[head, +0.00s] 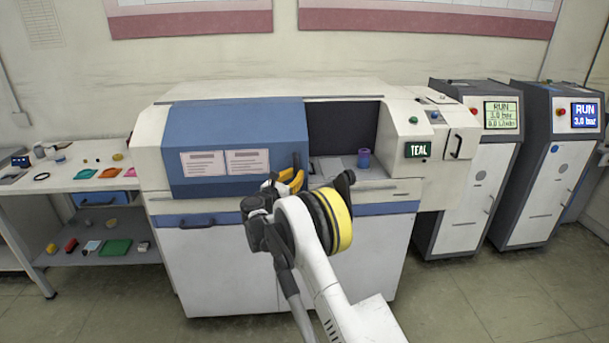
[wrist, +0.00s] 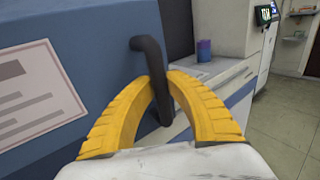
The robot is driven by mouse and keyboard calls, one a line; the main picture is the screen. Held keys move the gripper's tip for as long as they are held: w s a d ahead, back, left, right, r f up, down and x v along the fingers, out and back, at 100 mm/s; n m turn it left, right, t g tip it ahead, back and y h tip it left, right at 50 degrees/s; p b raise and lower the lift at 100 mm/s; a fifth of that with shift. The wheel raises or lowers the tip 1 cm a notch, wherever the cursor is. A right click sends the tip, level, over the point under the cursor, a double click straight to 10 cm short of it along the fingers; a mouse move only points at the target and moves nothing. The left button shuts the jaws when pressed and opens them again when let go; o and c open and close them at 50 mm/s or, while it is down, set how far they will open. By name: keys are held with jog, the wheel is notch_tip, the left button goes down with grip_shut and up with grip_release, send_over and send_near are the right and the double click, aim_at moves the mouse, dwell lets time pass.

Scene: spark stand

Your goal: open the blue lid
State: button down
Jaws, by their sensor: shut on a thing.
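The blue lid (head: 235,130) covers the left part of the large white machine, with two white paper labels on its front. It also fills the left of the wrist view (wrist: 100,60). A dark upright bar handle (wrist: 149,75) stands at the lid's right edge. My gripper (wrist: 160,90) has its yellow fingers closed around the lower part of this handle, one on each side. In the head view my gripper (head: 293,180) is at the lid's right edge, and my arm partly hides the machine's front. To the right of the lid, the machine's bay is open.
A blue-purple cup (head: 364,158) stands on the ledge in the open bay. A TEAL display (head: 417,150) is on the right housing. A side table (head: 75,180) with small coloured items stands left. Two grey cabinets showing RUN (head: 475,170) (head: 555,160) stand right. Floor in front is clear.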

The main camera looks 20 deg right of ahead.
jog(key=a, duration=0.2)
jog(key=w+a, duration=0.1)
jog(key=a, duration=0.2)
jog(key=shift+w+a, duration=0.3)
jog(key=c, duration=1.4)
grip_release()
jog(key=shift+o, duration=0.2)
jog(key=shift+a, duration=0.1)
jog(key=v, duration=1.2)
